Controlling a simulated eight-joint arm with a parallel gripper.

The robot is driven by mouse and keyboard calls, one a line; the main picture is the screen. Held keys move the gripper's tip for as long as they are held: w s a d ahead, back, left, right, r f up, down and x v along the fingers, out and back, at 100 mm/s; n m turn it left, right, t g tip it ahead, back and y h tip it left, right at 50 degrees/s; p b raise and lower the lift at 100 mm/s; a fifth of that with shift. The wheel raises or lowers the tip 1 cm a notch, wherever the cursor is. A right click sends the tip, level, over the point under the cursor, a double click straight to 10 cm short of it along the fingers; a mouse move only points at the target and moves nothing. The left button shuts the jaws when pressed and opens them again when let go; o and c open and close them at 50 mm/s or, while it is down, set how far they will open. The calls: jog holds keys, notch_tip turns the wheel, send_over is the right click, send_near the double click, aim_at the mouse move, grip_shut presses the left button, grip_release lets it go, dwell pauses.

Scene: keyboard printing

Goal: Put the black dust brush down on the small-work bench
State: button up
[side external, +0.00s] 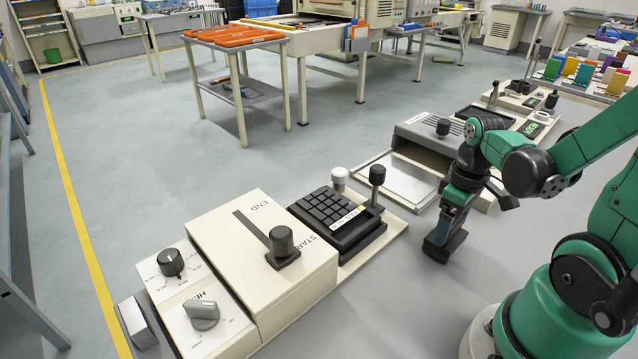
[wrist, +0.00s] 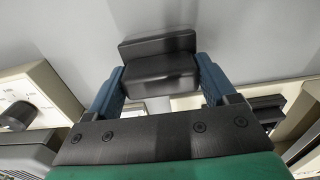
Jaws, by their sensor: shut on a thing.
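My gripper (side external: 447,228) points down with its blue fingers over a plain grey surface (side external: 390,300) in the side view. It is shut on the black dust brush (side external: 443,248), whose dark block shows at the fingertips, low over or on that surface; I cannot tell whether it touches. In the wrist view the black brush (wrist: 160,72) sits between the two blue fingers of my gripper (wrist: 160,80), with the grey surface (wrist: 255,40) behind it. The grey surface appears to be the small-work bench; no label shows.
A cream machine with a black keypad (side external: 330,210), dials (side external: 170,262) and a dark lever (side external: 282,243) stands left of my gripper. A cream unit with a flat plate (side external: 400,180) stands behind it. The grey surface in front of the keypad machine is clear.

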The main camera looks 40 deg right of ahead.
jog(key=shift+f, duration=0.15)
jog(key=o, duration=1.4)
jog(key=shift+o, duration=0.2)
notch_tip(320, 180, up, 12)
jog(key=w+a+f+t, duration=0.1)
jog(key=w+a+t, duration=0.6)
jog(key=a, duration=0.5)
jog(key=shift+w+f, duration=0.3)
jog(key=shift+w, duration=0.35)
